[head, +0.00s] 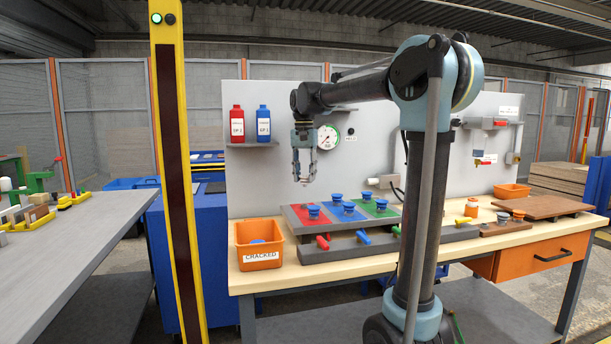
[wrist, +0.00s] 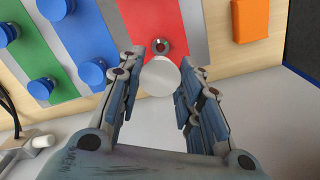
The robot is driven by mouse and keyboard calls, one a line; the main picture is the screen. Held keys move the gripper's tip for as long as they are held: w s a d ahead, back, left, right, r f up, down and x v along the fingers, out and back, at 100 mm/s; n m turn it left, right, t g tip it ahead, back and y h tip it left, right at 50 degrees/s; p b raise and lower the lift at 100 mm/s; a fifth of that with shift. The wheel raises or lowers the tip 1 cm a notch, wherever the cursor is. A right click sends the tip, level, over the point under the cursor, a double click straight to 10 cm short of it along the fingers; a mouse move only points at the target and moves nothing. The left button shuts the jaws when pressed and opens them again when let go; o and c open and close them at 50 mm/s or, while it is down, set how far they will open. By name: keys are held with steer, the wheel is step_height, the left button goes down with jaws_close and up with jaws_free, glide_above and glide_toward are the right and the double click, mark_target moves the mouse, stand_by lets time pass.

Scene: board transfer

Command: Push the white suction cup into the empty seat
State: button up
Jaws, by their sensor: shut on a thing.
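My gripper (head: 304,166) points down above the red strip (head: 322,222) of the board, clear of it. In the wrist view my gripper (wrist: 158,88) has its fingers on both sides of the white suction cup (wrist: 160,78) and is shut on it. In the head view the cup is too small to make out clearly at the fingertips. The empty seat (wrist: 160,46), a dark ring on the red strip, shows just beyond the cup in the wrist view. A blue cup (head: 314,212) sits at the front of the red strip. More blue cups sit on the blue (head: 344,217) and green strips.
An orange bin labelled CRACKED (head: 259,262) stands left of the board. A grey rail with coloured handles (head: 345,251) lies in front of it. The back panel (head: 265,175) rises behind, with a gauge (head: 328,137) and a bottle shelf (head: 252,145).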

mark_target(305, 176)
steer(key=shift+f, duration=2.75)
steer(key=shift+f, duration=1.1)
steer(key=o, duration=1.1)
step_height(305, 176, up, 12)
steer(key=shift+w+f, duration=0.1)
